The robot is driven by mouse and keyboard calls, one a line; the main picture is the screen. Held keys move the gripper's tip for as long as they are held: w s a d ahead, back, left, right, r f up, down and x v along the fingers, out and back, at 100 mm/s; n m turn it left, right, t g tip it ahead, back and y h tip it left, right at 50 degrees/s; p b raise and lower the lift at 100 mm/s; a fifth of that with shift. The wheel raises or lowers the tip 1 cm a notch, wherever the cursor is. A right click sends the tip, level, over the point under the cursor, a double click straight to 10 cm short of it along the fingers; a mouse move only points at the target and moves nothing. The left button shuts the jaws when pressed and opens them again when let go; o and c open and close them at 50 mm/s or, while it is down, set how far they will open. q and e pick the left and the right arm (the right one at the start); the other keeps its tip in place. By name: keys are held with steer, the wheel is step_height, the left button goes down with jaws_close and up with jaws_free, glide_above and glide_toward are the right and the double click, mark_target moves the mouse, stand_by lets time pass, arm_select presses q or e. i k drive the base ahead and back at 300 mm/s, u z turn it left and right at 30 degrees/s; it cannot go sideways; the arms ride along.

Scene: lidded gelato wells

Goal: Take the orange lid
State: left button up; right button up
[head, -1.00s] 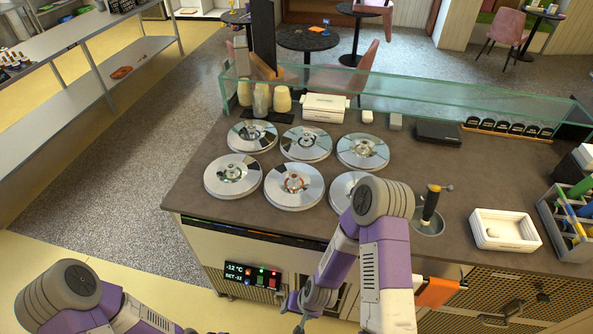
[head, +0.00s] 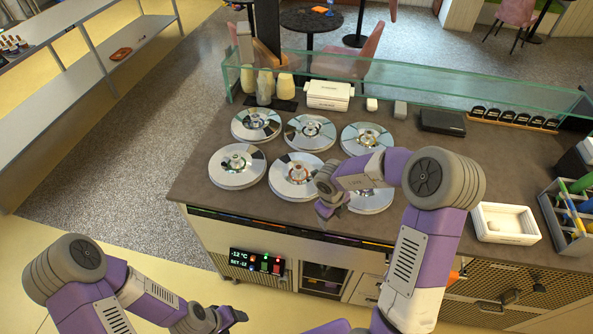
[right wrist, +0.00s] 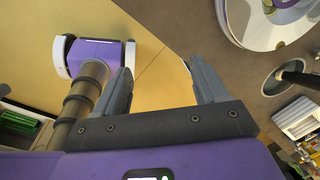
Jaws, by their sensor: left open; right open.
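Several round silver lids with knobs sit on the counter in two rows. The front middle lid (head: 283,181) has an orange-red ring around its knob; I take it as the orange lid. My right gripper (head: 332,212) hangs at the counter's front edge, just right of that lid, touching nothing that I can see. In the right wrist view its fingers (right wrist: 157,68) are apart and empty, with floor between them and a silver lid (right wrist: 268,38) at the upper right. My left gripper (head: 236,316) is low, in front of the counter, small and partly out of clear sight.
My right arm partly covers the front right lid (head: 371,203). A glass guard (head: 420,90) runs along the back. A white tub (head: 505,222) and a bottle rack (head: 568,222) stand at the right. The counter (head: 205,200) left of the lids is bare.

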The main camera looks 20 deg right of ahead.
mark_target(290, 177)
steer(key=i, duration=0.9)
